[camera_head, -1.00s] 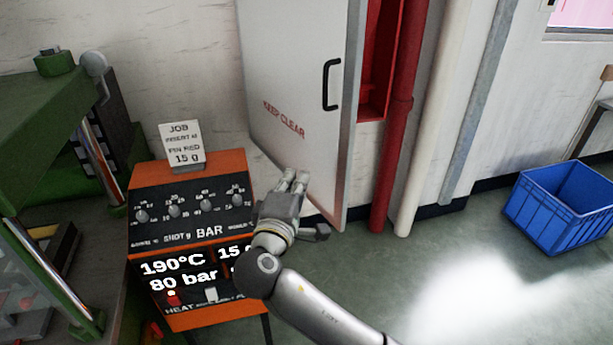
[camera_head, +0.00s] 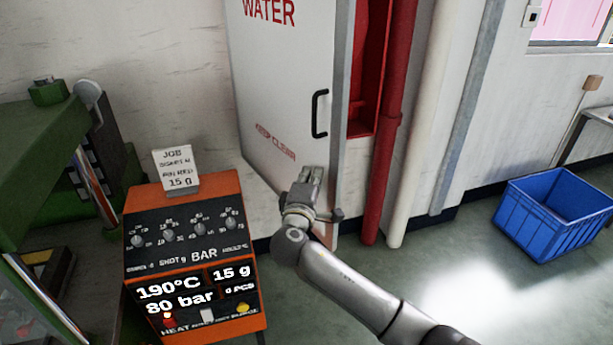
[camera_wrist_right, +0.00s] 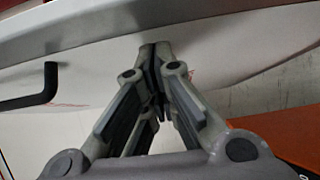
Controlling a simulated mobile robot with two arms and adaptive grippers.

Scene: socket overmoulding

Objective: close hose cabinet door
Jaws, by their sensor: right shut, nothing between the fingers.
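The hose cabinet door (camera_head: 285,75) is white with red lettering and a black handle (camera_head: 320,113). It stands open, its handle edge in front of the red cabinet interior (camera_head: 366,85). My right gripper (camera_head: 312,172) is shut and empty at the lower part of the door, below the handle. In the right wrist view the shut fingertips (camera_wrist_right: 155,50) are close to the white door face (camera_wrist_right: 215,60), and the handle (camera_wrist_right: 35,88) shows at the left. I cannot tell whether they touch the door. My left gripper is not in view.
An orange and black control box (camera_head: 190,240) with a job card stands left of my right arm. A red pipe (camera_head: 387,150) and a white pipe (camera_head: 415,150) run beside the cabinet. A blue crate (camera_head: 555,215) is on the floor at the right, with open floor before it.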

